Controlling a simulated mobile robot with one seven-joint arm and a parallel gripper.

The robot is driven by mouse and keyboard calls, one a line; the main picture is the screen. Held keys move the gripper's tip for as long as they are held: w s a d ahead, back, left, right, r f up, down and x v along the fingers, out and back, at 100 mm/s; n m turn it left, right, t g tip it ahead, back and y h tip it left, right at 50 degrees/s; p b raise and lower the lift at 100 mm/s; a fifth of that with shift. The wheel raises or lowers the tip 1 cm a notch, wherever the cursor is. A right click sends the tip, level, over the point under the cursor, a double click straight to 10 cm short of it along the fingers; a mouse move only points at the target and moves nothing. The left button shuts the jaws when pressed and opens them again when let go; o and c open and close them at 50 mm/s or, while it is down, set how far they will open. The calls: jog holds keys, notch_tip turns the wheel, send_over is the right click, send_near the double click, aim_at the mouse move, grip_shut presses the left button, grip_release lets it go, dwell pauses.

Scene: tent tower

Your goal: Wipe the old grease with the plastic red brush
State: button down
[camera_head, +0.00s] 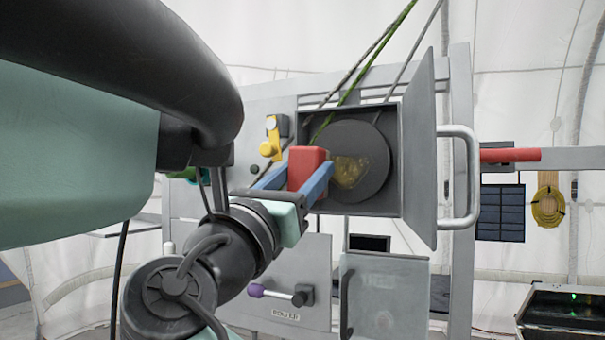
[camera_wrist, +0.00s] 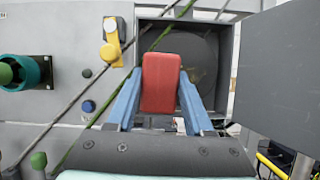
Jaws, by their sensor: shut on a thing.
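My gripper (camera_head: 293,180) is shut on the red brush (camera_head: 305,165), a red block between its two blue fingers. The brush also shows in the wrist view (camera_wrist: 160,82). It is held in front of an open metal box (camera_head: 390,120) on the grey panel. Inside the box is a dark round disc (camera_head: 372,142). A yellowish-brown grease patch (camera_head: 350,171) lies on the disc, just right of the brush in the head view. The brush's far end is hidden, so I cannot tell whether it touches the disc.
The box's door (camera_head: 420,150) stands open to the right, with a big handle (camera_head: 463,175). Green and grey ropes (camera_head: 355,85) run diagonally past the box. A yellow fixture (camera_head: 271,138) is left of it. A lower panel door (camera_head: 385,300) and a purple-tipped lever (camera_head: 270,292) are below.

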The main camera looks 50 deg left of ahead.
jog(key=shift+w+a, duration=0.45)
jog(key=shift+w, duration=0.35)
jog(key=shift+d, duration=0.1)
jog(key=shift+w+d, duration=0.45)
jog(key=shift+d, duration=0.45)
jog(key=shift+w+d, duration=0.4)
jog(key=shift+d, duration=0.45)
jog(key=shift+w+d, duration=0.55)
jog(key=shift+d, duration=0.25)
jog(key=shift+w+d, duration=0.5)
jog(key=shift+d, duration=0.3)
jog(key=shift+r, duration=0.1)
jog(key=shift+s+a, duration=0.65)
jog(key=shift+a, duration=0.5)
jog(key=shift+s+a, duration=0.65)
jog(key=shift+a, duration=0.55)
jog(key=shift+s+a, duration=0.65)
jog(key=shift+a, duration=0.5)
